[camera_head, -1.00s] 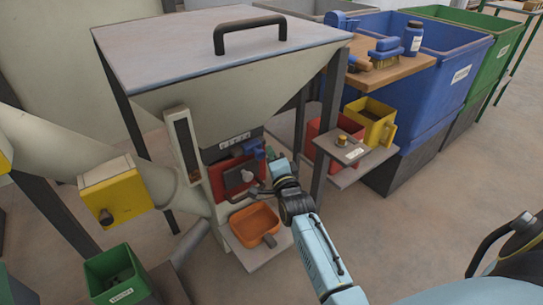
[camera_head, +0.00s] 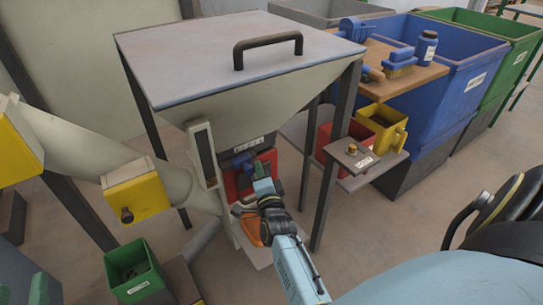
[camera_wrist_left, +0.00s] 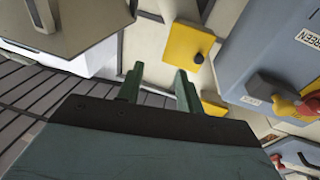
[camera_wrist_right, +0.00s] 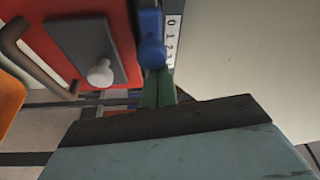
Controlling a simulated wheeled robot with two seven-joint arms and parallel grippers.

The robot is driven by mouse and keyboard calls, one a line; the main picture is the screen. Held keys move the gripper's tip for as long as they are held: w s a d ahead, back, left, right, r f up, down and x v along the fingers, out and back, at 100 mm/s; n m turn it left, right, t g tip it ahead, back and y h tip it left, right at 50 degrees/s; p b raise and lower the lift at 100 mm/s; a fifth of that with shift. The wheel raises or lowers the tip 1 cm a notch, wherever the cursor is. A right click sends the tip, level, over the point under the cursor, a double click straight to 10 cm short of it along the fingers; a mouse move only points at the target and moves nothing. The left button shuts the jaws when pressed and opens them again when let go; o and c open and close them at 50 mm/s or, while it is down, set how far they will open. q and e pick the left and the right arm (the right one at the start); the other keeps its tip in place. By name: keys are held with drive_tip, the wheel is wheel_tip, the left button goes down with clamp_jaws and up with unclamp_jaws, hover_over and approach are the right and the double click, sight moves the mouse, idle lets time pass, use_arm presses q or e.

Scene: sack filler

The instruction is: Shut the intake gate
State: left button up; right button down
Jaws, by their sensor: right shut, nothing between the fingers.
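The sack filler's hopper (camera_head: 250,100) stands at the centre of the head view. Its front has a red panel (camera_wrist_right: 85,35) with a grey plate and pale knob. Beside it is a blue handle (camera_wrist_right: 152,50) at a 0-1-2-3 scale (camera_wrist_right: 172,40). I cannot tell which part is the intake gate. My right gripper (camera_wrist_right: 158,90) is shut and empty, its fingertips just at the blue handle; contact is unclear. My left gripper (camera_wrist_left: 160,85) shows only in its wrist view, open and empty, apart from a yellow plate with a black knob (camera_wrist_left: 190,45).
A yellow box with a black knob (camera_head: 137,192) sits on the pipe at left, above a green bin (camera_head: 133,270). A side shelf (camera_head: 355,160) and red and yellow bins (camera_head: 383,128) stand right of the hopper.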

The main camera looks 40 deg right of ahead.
use_arm(q)
drive_tip(key=shift+a+f+g, duration=0.25)
drive_tip(key=shift+f+g, duration=0.15)
drive_tip(key=shift+f, duration=0.15)
use_arm(e)
drive_tip(key=shift+a+f, duration=0.15)
drive_tip(key=shift+a, duration=0.25)
